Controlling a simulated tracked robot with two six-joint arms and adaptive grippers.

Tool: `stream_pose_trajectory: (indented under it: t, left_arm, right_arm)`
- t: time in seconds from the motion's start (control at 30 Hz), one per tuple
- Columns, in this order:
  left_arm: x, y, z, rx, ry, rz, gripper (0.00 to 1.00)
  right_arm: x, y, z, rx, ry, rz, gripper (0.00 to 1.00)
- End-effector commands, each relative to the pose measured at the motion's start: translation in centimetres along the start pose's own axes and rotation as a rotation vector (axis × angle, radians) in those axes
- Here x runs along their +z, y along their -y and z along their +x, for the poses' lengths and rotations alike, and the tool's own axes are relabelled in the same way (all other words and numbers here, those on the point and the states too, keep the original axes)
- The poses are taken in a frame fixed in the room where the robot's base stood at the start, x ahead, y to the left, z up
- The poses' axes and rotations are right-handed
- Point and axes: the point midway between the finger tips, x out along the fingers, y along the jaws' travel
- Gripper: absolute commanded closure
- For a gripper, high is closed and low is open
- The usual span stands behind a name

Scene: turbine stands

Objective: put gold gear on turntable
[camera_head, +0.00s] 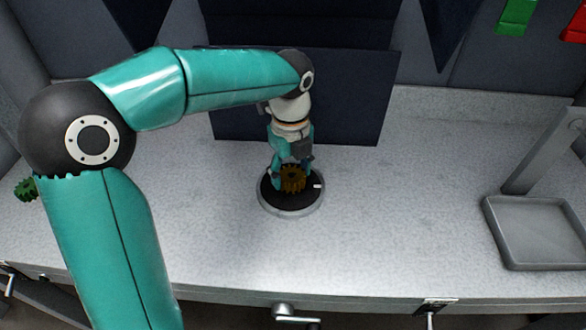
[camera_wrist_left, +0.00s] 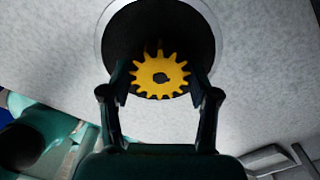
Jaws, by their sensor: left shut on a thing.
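The gold gear (camera_head: 292,178) is a toothed disc with a dark centre hole. My left gripper (camera_head: 291,172) reaches down from above and is shut on the gear, one finger on each side. In the left wrist view the gear (camera_wrist_left: 160,75) sits between the fingertips of the left gripper (camera_wrist_left: 158,82). The turntable (camera_head: 291,206) is a round black disc with a pale rim on the bench, directly below the gear. Its black surface also shows in the left wrist view (camera_wrist_left: 160,22). Whether the gear touches it I cannot tell. My right gripper is not seen.
A grey tray (camera_head: 540,262) with an upright post stands at the right of the pale bench (camera_head: 410,210). A dark panel (camera_head: 350,100) stands behind the turntable. A green gear (camera_head: 26,189) is at the far left. The bench between turntable and tray is clear.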

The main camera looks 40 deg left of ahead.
Motion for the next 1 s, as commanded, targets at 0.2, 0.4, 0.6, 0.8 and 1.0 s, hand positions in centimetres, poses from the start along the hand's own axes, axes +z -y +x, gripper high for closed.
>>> stream_pose_trajectory:
  t: [0.2,0.4,0.6,0.8,1.0]
  left_arm:
    - [0.03,0.00,-0.07,-0.002,0.001,-0.001,1.00]
    - [0.04,-0.01,0.02,-0.001,0.001,-0.001,1.00]
    - [0.04,-0.01,0.38,-0.001,0.001,-0.001,1.00]
    - [0.04,-0.01,0.48,-0.001,0.001,-0.001,0.23]
    - [0.03,-0.01,0.51,-0.001,0.000,-0.001,0.10]
  right_arm:
    - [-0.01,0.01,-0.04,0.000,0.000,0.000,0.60]
    - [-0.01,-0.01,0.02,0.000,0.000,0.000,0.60]
    - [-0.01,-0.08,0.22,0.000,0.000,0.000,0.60]
    - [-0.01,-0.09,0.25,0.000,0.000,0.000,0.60]
    - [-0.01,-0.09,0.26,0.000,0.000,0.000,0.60]
